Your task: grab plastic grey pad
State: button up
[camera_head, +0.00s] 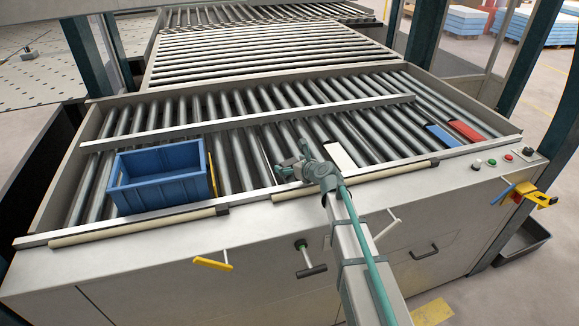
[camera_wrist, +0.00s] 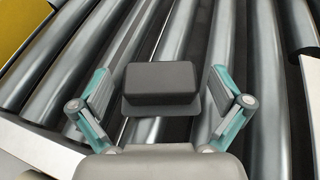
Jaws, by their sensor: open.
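The dark grey pad (camera_wrist: 160,80) lies on the rollers in the wrist view, a small block with a wider flat base. My gripper (camera_wrist: 161,88) is open, with one teal-edged finger to the left of the pad and one to the right. Gaps show between the fingers and the pad. In the head view my gripper (camera_head: 298,168) is low over the front part of the roller bed, right of the blue crate. I cannot make out the grey pad there; my gripper seems to hide it.
A blue crate (camera_head: 135,198) stands on the rollers at left. A white pad (camera_head: 339,156) lies just right of my gripper, with a blue pad (camera_head: 442,136) and a red pad (camera_head: 466,131) farther right. A metal rail (camera_head: 250,121) crosses the rollers behind.

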jog(key=shift+c, duration=0.2)
jog(key=c, duration=1.2)
jog(key=shift+o, duration=0.2)
jog(key=shift+r, duration=0.15)
